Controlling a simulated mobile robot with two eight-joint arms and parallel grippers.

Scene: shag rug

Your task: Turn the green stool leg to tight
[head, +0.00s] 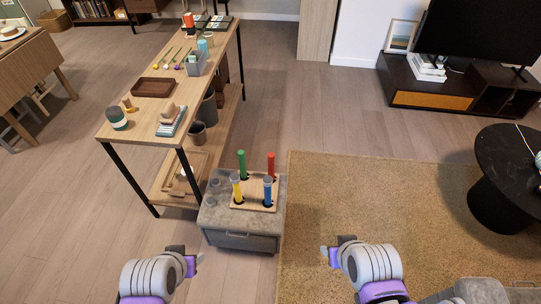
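A light wooden stool seat (254,190) lies flat on a grey drawer unit (243,223) with coloured legs standing up from it. The green leg (242,163) stands upright at the back left. The red leg (271,164) is at the back right, the yellow leg (236,187) at the front left and the blue leg (267,190) at the front right. How far the green leg is screwed in is too small to tell. My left gripper (198,260) is in front and left of the unit. My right gripper (326,255) is over the rug. Both are apart from the legs; their fingers are unclear.
Small grey pieces (213,190) lie on the unit's left side. A long wooden table (183,95) with many objects stands close behind and left. The shag rug (390,205) is right, with a round black table (512,155) on it.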

